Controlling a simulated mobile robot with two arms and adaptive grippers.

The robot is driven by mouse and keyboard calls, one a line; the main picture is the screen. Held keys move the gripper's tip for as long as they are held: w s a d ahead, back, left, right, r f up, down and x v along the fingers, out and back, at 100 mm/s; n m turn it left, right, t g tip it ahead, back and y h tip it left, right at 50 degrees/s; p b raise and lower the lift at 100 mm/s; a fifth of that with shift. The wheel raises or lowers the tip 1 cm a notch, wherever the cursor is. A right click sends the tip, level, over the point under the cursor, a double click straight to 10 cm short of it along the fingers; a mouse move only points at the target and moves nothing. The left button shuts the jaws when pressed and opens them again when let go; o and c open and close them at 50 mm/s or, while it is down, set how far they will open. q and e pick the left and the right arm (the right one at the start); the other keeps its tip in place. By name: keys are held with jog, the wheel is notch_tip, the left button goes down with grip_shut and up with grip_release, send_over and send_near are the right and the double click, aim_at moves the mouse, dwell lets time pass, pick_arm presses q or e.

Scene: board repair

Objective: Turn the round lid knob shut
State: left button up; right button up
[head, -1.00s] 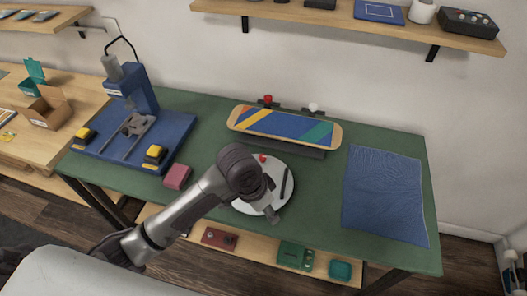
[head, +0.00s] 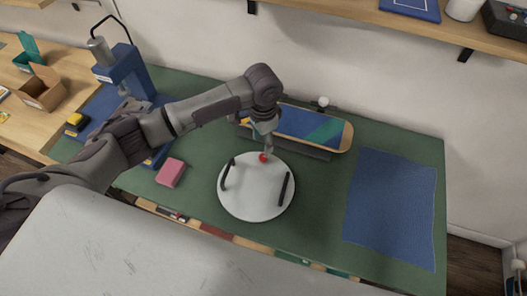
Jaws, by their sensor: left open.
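A round white lid (head: 256,196) lies on the green workbench, with two black bar handles on it. A small round red knob (head: 263,158) shows at its far edge. My left gripper (head: 268,149) is open and points down just above the red knob. Whether its fingers touch the knob or reach around it, I cannot tell. My right gripper is out of view.
A striped skateboard deck (head: 325,129) stands behind the lid, partly hidden by my left arm. A pink block (head: 170,173) lies left of the lid. A blue cloth (head: 390,207) lies to the right. A blue press (head: 124,75) stands at the left.

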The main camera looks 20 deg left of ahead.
aim_at(263, 156)
pick_arm(q)
notch_tip(263, 156, down, 6)
jog(key=shift+w+f, duration=0.15)
jog(key=shift+f, duration=0.85)
jog(key=shift+c, duration=0.4)
jog(key=c, duration=0.8)
grip_shut()
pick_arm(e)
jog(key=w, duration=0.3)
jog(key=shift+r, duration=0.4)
